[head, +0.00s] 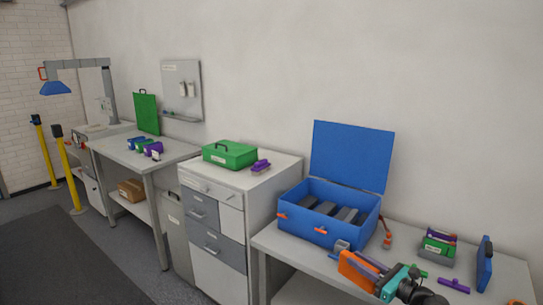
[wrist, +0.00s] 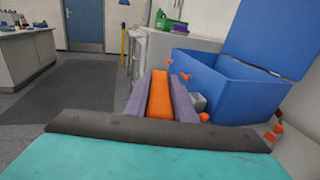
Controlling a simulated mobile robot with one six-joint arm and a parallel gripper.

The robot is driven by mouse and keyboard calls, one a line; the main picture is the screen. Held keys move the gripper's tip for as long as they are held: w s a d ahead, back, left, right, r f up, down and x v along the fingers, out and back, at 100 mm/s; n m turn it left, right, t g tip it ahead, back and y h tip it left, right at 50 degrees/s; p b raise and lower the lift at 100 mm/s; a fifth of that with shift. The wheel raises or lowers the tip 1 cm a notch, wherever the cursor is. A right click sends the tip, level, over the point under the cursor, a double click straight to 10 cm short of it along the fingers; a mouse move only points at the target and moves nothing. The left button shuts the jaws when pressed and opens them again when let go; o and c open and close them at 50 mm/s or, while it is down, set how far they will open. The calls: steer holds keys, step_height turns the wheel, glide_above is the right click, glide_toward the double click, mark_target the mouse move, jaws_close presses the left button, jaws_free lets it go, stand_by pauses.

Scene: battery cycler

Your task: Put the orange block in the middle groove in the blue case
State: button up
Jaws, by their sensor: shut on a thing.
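The orange block (head: 356,270) is held in my gripper (head: 362,264) in front of the blue case, above the near table edge. In the wrist view the orange block (wrist: 160,98) lies lengthwise between the two purple-grey fingers of my gripper (wrist: 158,85), which are shut on it. The blue case (head: 302,235) stands open on the table, lid raised at the back, with dark grey dividers and grooves inside. In the wrist view the blue case (wrist: 225,88) is to the right of the block, and its inside is hidden. The block is outside the case.
A small grey block (head: 341,246) sits close to the case's front. Right of the case are an orange-handled item (head: 387,236), a green and purple item on a grey stand (head: 437,247) and a blue upright panel (head: 485,263). A drawer cabinet (head: 215,225) stands left.

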steer(key=s+a+f+n+g+y, duration=0.2)
steer(key=s+a+n+g+y, duration=0.15)
steer(key=a, duration=0.85)
step_height(320, 180, down, 9)
steer(key=b, duration=1)
steer(key=shift+w+d, duration=0.3)
steer(key=shift+w, duration=0.05)
steer(key=shift+m, duration=0.25)
